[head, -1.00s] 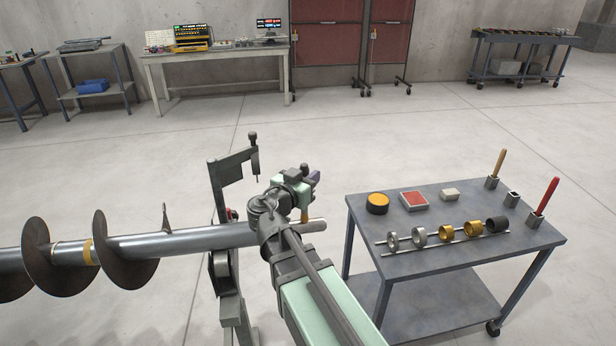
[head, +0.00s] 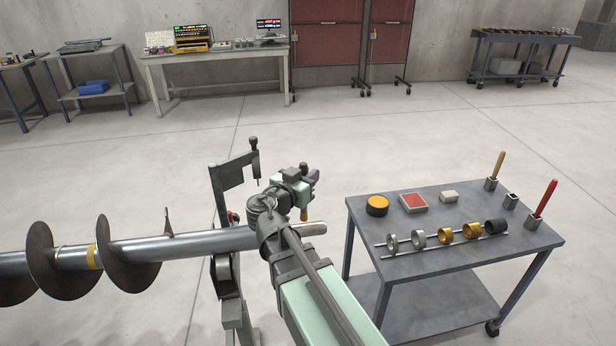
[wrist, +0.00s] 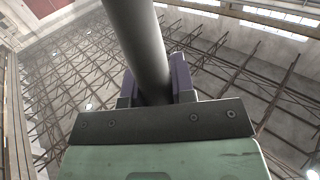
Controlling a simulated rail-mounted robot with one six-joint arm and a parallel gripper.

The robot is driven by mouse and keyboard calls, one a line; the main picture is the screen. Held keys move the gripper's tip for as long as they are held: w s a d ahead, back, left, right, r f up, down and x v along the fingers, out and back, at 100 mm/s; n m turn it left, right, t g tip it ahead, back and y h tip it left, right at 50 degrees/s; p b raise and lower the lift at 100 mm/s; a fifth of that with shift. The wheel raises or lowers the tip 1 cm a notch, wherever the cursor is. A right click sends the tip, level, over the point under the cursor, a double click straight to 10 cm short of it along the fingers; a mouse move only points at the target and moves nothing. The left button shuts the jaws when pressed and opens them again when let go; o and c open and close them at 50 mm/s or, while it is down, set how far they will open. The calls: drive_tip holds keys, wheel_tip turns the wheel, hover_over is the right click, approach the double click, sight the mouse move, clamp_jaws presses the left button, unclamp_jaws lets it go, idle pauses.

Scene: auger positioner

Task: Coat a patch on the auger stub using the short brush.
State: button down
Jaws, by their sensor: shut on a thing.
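The auger (head: 190,243) lies across the left of the head view, with dark round flights and a yellow band. Its bare grey stub (head: 315,229) points right, partly hidden by my arm. My gripper (head: 313,178), with purple finger pads, is above the stub. It is shut on the short brush (head: 304,214), whose orange-yellow lower end shows just above the stub; I cannot tell if they touch. In the wrist view, the brush's thick grey handle (wrist: 140,45) stands between the purple pads of my gripper (wrist: 154,92).
A blue-grey cart (head: 420,262) at right carries an orange-topped tin (head: 377,205), a red-topped box (head: 413,202), a white block (head: 449,197), several rings on rails and three holders, the middle one (head: 511,201) empty. A dark upright stand (head: 222,200) is close beside my gripper.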

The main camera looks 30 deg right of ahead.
wheel_tip(320, 180, up, 6)
drive_tip(key=p, duration=0.5)
idle(0.7)
